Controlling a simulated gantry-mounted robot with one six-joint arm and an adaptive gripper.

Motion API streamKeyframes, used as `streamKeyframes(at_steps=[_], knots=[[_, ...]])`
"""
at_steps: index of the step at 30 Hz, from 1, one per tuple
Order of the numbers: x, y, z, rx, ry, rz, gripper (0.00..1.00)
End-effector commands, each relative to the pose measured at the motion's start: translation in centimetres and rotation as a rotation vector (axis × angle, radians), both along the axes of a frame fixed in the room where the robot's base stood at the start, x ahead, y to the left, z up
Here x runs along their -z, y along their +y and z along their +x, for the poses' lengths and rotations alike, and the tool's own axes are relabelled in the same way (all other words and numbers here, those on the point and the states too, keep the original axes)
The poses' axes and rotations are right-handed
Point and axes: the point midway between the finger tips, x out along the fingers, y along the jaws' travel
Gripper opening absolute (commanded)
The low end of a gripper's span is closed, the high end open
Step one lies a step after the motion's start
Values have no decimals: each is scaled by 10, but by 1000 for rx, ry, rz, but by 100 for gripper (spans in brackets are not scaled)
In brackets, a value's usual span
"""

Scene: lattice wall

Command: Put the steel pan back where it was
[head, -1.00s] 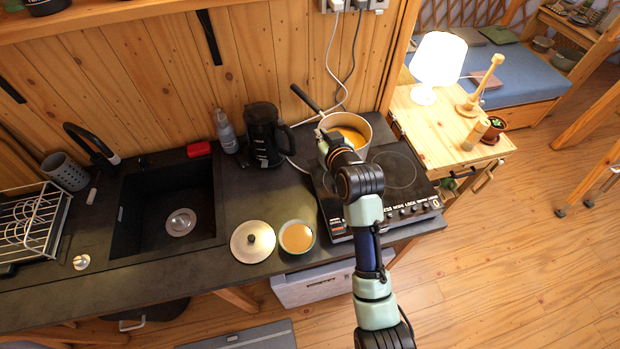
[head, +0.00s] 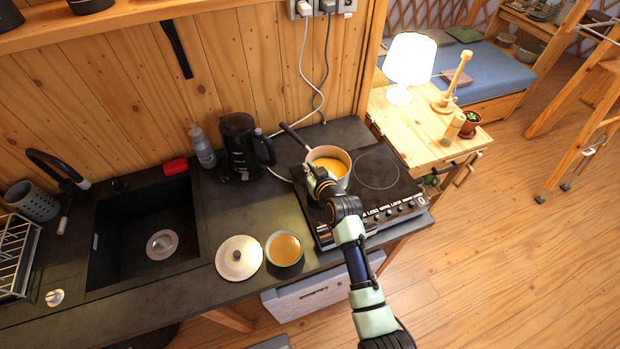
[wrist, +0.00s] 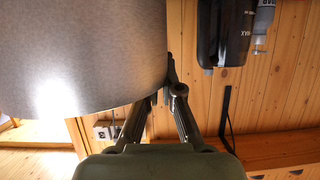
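The steel pan (head: 342,180) holds orange soup and stands upright over the left part of the black hob (head: 326,239). Its dark handle (head: 293,136) points back and left. I cannot tell for sure whether its base touches the hob. My gripper (head: 311,172) is at the pan's near left side, away from the handle's end. In the wrist view the pan's grey wall (wrist: 80,60) fills the upper left, and my gripper (wrist: 168,75) closes at its edge. One finger is partly hidden behind the wall. The fingers appear shut on the pan.
A white lid (head: 239,258) and a bowl of orange soup (head: 284,249) sit on the counter, left of the hob. A black kettle (head: 240,145) stands behind. The right hob ring (head: 377,170) is clear. A wooden cabinet with a lamp (head: 410,62) stands to the right.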

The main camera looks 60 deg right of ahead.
Motion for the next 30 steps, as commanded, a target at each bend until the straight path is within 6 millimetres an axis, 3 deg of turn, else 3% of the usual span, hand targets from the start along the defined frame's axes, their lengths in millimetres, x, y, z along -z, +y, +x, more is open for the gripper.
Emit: streamKeyframes(at_steps=[4, 12, 23, 28, 30], knots=[[2, -1, 0, 1, -2, -4, 0], [42, -1, 0, 1, -1, -3, 0], [47, -1, 0, 0, -2, -4, 0], [47, 0, 0, 1, 0, -2, 30], [47, 0, 0, 1, 0, -2, 31]])
